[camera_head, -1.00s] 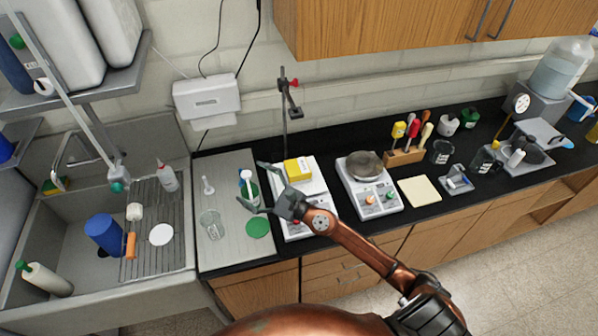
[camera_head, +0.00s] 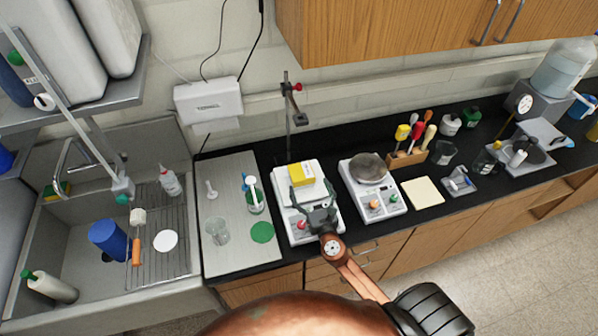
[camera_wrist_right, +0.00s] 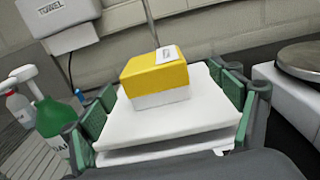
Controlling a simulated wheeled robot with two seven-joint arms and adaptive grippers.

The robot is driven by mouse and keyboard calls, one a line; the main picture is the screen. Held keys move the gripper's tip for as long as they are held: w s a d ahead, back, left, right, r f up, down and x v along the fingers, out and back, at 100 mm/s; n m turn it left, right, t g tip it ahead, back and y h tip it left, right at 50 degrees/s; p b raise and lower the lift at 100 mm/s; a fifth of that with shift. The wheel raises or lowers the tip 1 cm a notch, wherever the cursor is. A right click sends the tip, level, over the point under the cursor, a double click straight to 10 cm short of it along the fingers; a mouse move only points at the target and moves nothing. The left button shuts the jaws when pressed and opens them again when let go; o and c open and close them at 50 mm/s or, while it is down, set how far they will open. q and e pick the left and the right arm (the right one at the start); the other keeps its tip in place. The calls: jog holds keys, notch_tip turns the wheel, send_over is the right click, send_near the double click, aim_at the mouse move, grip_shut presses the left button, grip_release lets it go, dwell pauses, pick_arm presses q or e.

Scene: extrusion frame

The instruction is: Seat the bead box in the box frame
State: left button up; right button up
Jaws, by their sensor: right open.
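The bead box appears to be the yellow and white box (camera_head: 302,172). It sits on the white top of a bench device (camera_head: 285,218). In the right wrist view the box (camera_wrist_right: 155,72) has a yellow upper part, a white lower part and a small label. My right gripper (camera_head: 313,194) is open and empty, in front of the box. In the right wrist view its green-padded fingers (camera_wrist_right: 168,108) stand wide on either side of the white device top, with the box beyond, apart from them. I cannot make out a box frame. My left gripper is not in view.
A second device with a round grey plate (camera_head: 368,167) stands to the right. A green-labelled bottle (camera_head: 254,198), a glass beaker (camera_head: 217,231) and a green disc (camera_head: 262,232) are on the grey board to the left. A thin stand (camera_head: 289,128) rises behind the box.

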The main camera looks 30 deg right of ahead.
aim_at(301, 173)
jog(key=shift+w+d+r, duration=0.1)
jog(key=shift+w, duration=0.5)
jog(key=shift+w+d, duration=0.1)
jog(key=shift+w, duration=0.2)
jog(key=x, duration=0.2)
jog(key=a+p+x, duration=0.1)
jog(key=x, duration=0.1)
jog(key=shift+w+d, duration=0.1)
jog(key=shift+w, duration=0.25)
jog(key=shift+w+d+f, duration=0.15)
jog(key=shift+w+f, duration=0.1)
jog(key=shift+w, duration=0.15)
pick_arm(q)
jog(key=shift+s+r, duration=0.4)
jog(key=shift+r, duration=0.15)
pick_arm(e)
jog(key=shift+c, duration=0.6)
jog(key=c, duration=1.3)
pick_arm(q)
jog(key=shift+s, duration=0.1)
pick_arm(e)
jog(key=shift+r, duration=0.1)
jog(key=shift+c, duration=0.6)
jog(key=shift+r, duration=0.1)
